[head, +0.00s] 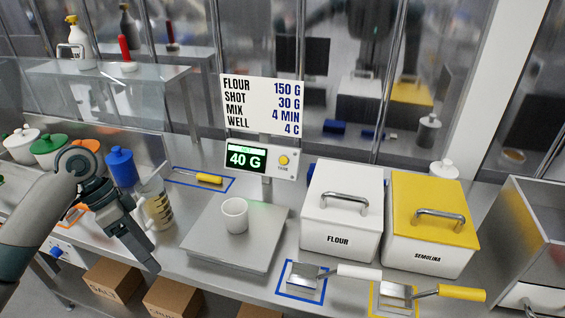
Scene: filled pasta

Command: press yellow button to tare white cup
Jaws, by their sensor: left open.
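The white cup (235,216) stands upright on the square metal plate of the scale (212,254). Behind the plate, the scale's display (246,158) reads 40 G in green. The round yellow button (284,160) is on the right part of the display housing, and nothing covers it. My left gripper (146,256) is open and points down at the left of the scale plate, beside a clear measuring jug (158,210). It is well to the left of the button and apart from the cup. My right gripper is not in view.
White flour bin (341,218) and yellow-lidded semolina bin (432,222) stand right of the scale. Scoops with white (358,272) and yellow (460,292) handles lie in front. A yellow-handled tool (208,178) lies behind the plate. A recipe sign (262,105) stands above the display.

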